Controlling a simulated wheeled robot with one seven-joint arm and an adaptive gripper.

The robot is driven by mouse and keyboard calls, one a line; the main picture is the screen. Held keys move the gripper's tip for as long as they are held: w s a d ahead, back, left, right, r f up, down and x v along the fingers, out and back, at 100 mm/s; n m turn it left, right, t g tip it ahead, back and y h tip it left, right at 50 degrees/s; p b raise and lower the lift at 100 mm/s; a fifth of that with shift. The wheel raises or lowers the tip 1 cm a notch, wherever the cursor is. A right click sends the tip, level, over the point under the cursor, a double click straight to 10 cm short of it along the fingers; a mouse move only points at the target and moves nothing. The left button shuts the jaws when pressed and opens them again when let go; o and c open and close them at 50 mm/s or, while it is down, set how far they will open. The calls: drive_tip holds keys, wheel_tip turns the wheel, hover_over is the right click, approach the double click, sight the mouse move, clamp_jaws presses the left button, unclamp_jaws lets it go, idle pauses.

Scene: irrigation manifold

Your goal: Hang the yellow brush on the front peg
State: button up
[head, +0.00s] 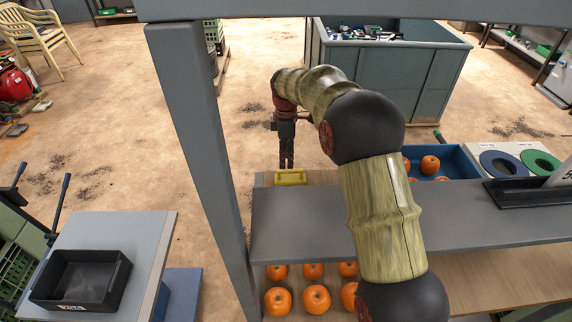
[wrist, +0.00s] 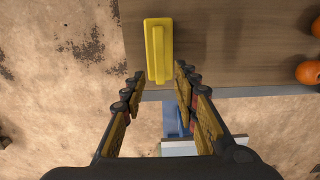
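The yellow brush (head: 290,177) lies flat near the left end of the wooden tabletop (head: 322,178), behind the grey shelf. In the wrist view the brush (wrist: 158,50) is a yellow block with a long raised grip along its top, and no bristles show. My gripper (head: 287,165) points down above the brush in the head view. In the wrist view my gripper (wrist: 160,74) is open and empty, with its fingertips to either side of the brush's near end in the picture. The remaining height is hard to judge. I cannot make out the front peg in either view.
A grey upright post (head: 203,150) and grey shelf (head: 300,225) stand before the tabletop. A blue crate (head: 460,160) holds orange fruits, and more fruits (head: 316,298) sit below the shelf. A black tray (head: 82,280) rests on a left table. Open floor lies left.

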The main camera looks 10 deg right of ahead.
drive_tip(key=shift+r+p, duration=0.6)
drive_tip(key=shift+r, duration=1.9)
